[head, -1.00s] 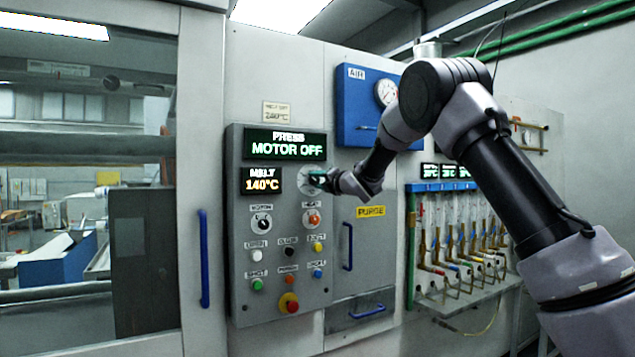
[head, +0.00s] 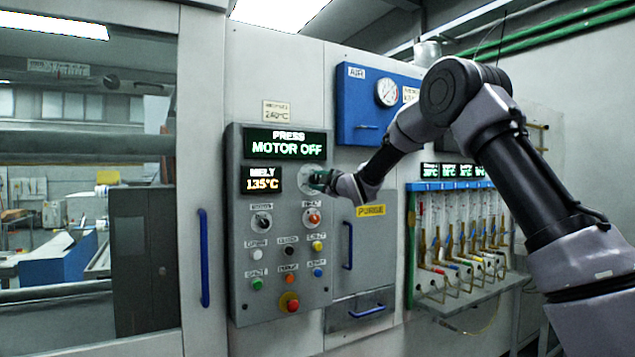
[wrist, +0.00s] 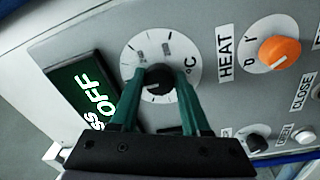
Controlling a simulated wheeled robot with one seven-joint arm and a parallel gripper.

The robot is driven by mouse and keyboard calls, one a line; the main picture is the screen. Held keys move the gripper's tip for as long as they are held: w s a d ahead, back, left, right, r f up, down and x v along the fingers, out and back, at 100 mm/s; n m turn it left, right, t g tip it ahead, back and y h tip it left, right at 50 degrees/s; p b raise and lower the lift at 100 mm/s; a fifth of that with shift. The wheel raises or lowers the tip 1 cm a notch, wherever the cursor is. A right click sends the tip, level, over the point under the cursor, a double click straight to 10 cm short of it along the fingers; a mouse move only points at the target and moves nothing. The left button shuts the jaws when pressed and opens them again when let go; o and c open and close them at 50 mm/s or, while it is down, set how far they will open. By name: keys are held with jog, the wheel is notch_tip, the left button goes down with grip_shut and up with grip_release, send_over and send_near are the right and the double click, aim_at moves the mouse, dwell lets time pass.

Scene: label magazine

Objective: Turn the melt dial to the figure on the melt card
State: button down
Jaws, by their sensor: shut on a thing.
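The melt dial is a black knob (wrist: 158,82) on a round white scale marked °C in the wrist view. In the head view its scale (head: 306,180) is partly hidden by my gripper. My gripper (wrist: 160,76) has green fingers, one on each side of the knob, shut on it. It also shows at the panel in the head view (head: 318,179). The melt display (head: 262,179) reads 135°C. The melt card (head: 277,111) is a small cream plate above the panel; it seems to read 240°C, though the print is small.
The press display (head: 286,144) reads MOTOR OFF. Below the dial are an orange heat switch (wrist: 279,52), a motor switch (head: 262,221), several push buttons and a red stop button (head: 289,303). A blue air box (head: 365,105) stands above right.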

jog(key=m, duration=0.6)
jog(key=shift+f+h, duration=0.1)
jog(key=shift+h, duration=0.2)
jog(key=m, duration=0.6)
jog(key=shift+t+h, duration=0.3)
jog(key=shift+m, duration=0.3)
jog(key=shift+f, duration=0.1)
jog(key=shift+c, duration=1.9)
grip_release()
jog(key=shift+a, duration=0.1)
jog(key=shift+s, duration=0.1)
jog(key=v, duration=1)
jog(key=shift+s+d, duration=0.25)
jog(key=shift+s, duration=0.05)
